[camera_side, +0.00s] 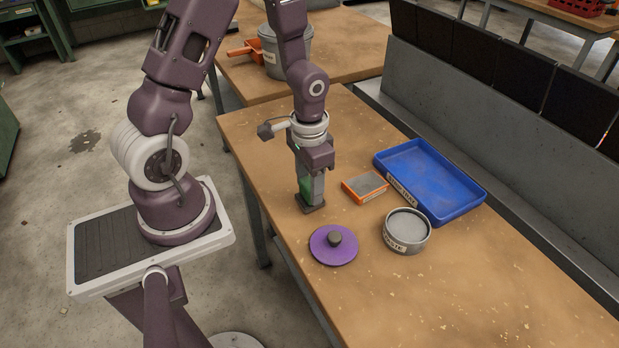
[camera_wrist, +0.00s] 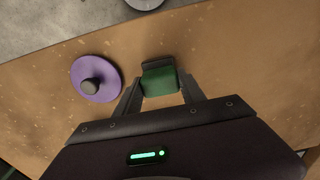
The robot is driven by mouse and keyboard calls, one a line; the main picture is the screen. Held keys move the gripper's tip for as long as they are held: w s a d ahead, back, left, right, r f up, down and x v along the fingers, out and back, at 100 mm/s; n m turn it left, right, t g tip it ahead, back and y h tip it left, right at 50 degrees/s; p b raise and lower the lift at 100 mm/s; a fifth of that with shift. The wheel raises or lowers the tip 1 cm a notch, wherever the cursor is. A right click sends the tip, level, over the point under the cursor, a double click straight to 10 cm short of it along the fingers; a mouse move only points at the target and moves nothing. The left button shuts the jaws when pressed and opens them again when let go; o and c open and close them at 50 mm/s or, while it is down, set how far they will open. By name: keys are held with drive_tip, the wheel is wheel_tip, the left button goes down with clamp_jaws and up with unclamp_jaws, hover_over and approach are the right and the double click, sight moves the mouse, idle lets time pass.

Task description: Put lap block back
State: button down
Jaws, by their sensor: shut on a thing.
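My gripper (camera_side: 313,181) points down over the near-left part of the bench and is shut on a green block (camera_side: 304,187) with a dark foot. In the wrist view the green block (camera_wrist: 160,82) sits between both fingers, with its dark part at the far side. Its foot is at or just above the bench top; I cannot tell if it touches. An orange block with a grey top (camera_side: 365,187) lies to the right. No readable label shows which one is the lap block.
A blue tray (camera_side: 468,205) with a label stands right of the orange block. A round grey tin (camera_side: 407,246) and a purple disc with a dark knob (camera_side: 320,250) stand in front. The disc also shows in the wrist view (camera_wrist: 84,70). The bench's front right is clear.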

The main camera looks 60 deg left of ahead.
sight(309, 183)
drive_tip(key=shift+f, duration=0.4)
idle(0.3)
drive_tip(key=c, duration=1)
unclamp_jaws()
drive_tip(key=o, duration=0.6)
drive_tip(key=shift+c, duration=0.2)
drive_tip(key=shift+r, duration=4)
drive_tip(key=shift+r, duration=0.1)
drive_tip(key=s+d+r+t, duration=0.2)
drive_tip(key=s+r, duration=0.3)
drive_tip(key=r, duration=0.3)
drive_tip(key=s+d+r+t, duration=0.3)
drive_tip(key=s+d+r, duration=0.2)
drive_tip(key=r, duration=0.4)
drive_tip(key=shift+s+r+t, duration=0.3)
drive_tip(key=shift+s, duration=0.4)
